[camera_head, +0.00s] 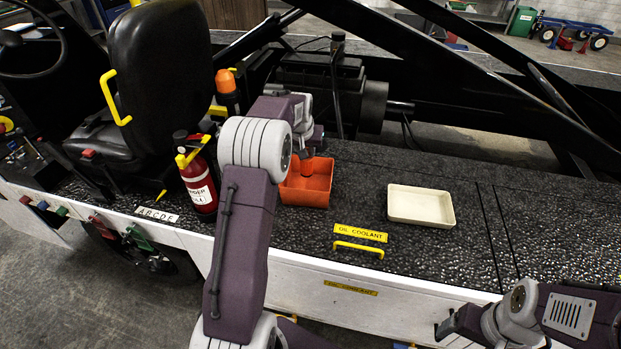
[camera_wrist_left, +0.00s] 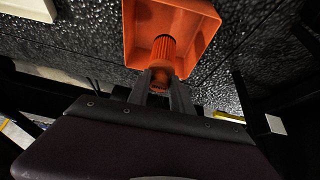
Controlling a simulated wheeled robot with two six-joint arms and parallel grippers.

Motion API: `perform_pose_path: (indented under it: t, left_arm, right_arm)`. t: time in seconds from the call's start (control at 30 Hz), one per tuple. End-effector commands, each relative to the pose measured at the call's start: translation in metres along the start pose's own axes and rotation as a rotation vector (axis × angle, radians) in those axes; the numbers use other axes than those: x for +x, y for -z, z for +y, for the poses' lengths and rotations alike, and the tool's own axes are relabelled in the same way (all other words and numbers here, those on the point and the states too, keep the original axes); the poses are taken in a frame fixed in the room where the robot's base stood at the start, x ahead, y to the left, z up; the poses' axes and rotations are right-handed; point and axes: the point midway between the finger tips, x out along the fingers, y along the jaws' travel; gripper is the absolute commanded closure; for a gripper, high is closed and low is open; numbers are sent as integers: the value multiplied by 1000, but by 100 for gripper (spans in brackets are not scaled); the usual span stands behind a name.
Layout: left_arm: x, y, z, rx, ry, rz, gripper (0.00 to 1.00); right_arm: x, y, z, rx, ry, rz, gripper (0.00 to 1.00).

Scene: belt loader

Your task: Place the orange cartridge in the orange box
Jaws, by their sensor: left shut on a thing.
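The orange box (camera_head: 307,193) is an open tray on the black textured deck, just right of my left forearm in the head view. It also shows at the top of the left wrist view (camera_wrist_left: 205,45). My left gripper (camera_wrist_left: 165,88) is shut on the orange cartridge (camera_wrist_left: 164,56), a ribbed cylinder. The cartridge overlaps the box's near wall and interior in the wrist view; I cannot tell whether it touches the box. In the head view my arm partly hides this. My right gripper (camera_head: 446,326) is at the lower right, far from the box, its jaw opening unclear.
A white tray (camera_head: 420,220) lies right of the box. A red fire extinguisher (camera_head: 200,185) and an orange-topped beacon (camera_head: 226,84) stand left. A yellow handle (camera_head: 358,248) sits at the deck's front edge. The deck between box and tray is clear.

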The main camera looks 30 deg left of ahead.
Motion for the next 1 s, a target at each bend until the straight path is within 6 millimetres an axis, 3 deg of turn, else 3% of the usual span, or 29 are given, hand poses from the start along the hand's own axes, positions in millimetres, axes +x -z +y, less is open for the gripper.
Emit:
perform_pose_path:
  t: [0.07,0.3,0.5,0.7,0.93,0.97,1.0]
  left_arm:
    - [3,-2,0,0,0,-1,100]
    - [47,-27,0,1,0,-3,100]
    - [57,-31,0,1,0,-1,100]
    - [85,-47,0,0,0,-2,100]
    - [88,-48,0,0,0,1,100]
    - [88,-48,0,0,0,0,68]
    - [88,-48,0,0,0,0,57]
  right_arm:
    - [0,0,0,0,0,-1,20]
    - [3,-1,0,0,0,0,20]
    - [3,-1,0,0,0,0,20]
    - [3,-1,0,0,0,0,20]
    - [3,-1,0,0,0,0,20]
    - [3,-1,0,0,0,0,20]
    - [3,-1,0,0,0,0,20]
